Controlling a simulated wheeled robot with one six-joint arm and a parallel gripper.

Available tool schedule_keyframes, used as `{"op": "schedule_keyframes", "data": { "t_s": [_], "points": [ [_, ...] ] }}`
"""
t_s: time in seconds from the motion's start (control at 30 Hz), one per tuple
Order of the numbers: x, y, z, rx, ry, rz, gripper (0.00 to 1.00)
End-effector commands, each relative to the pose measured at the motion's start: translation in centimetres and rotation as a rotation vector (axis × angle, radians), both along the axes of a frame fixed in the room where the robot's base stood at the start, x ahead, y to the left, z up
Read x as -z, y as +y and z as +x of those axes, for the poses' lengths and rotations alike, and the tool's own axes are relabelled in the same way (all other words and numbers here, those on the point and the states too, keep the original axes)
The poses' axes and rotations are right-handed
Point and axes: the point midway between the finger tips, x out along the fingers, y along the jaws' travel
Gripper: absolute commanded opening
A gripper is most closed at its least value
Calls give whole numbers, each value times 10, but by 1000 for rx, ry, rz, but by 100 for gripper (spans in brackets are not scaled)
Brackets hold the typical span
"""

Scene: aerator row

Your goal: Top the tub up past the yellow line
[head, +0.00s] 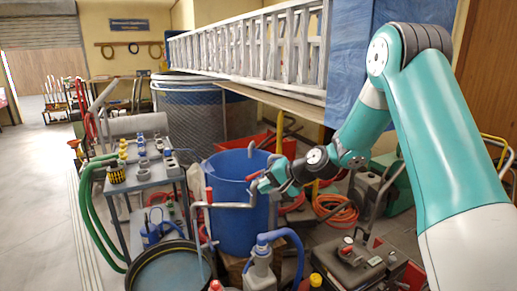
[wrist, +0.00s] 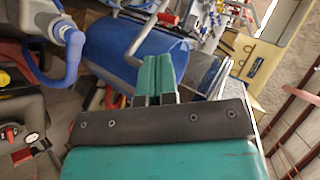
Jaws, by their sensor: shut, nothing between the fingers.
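A blue open-topped drum (head: 237,218) stands in the middle of the head view; it also shows in the wrist view (wrist: 125,45). I cannot make out a yellow line or a water level on either. A bent metal pipe (head: 228,205) with red grips crosses in front of the drum; a red grip (wrist: 167,18) shows in the wrist view. My gripper (head: 262,184) is at the drum's right front; its green fingers (wrist: 157,72) are together and empty.
A grey cart (head: 150,180) with bottles and a green hose (head: 88,215) stands left. A white container with a blue pump hose (head: 262,262) stands front centre. A black case (head: 350,262) and orange hose (head: 336,210) lie right.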

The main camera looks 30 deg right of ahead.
Motion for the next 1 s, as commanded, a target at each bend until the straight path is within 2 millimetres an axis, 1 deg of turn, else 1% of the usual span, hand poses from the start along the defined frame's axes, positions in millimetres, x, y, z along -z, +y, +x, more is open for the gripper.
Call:
{"op": "schedule_keyframes", "data": {
  "t_s": [0.03, 0.1, 0.2, 0.3, 0.4, 0.47, 0.57, 0.83, 0.9, 1.0],
  "points": [
    [-12, -28, 10, 92, -1, 51, 0],
    [-10, -57, 20, 193, -14, 108, 0],
    [-5, -85, 26, 291, -30, 164, 0],
    [-1, -98, 30, 338, -40, 192, 0],
    [4, -98, 36, 350, -41, 201, 0],
    [9, -95, 43, 347, -41, 201, 0],
    [16, -88, 58, 345, -42, 199, 0],
    [43, -68, 106, 343, -41, 197, 0],
    [48, -64, 117, 344, -42, 197, 0],
    [49, -58, 131, 344, -43, 198, 0]
  ]
}}
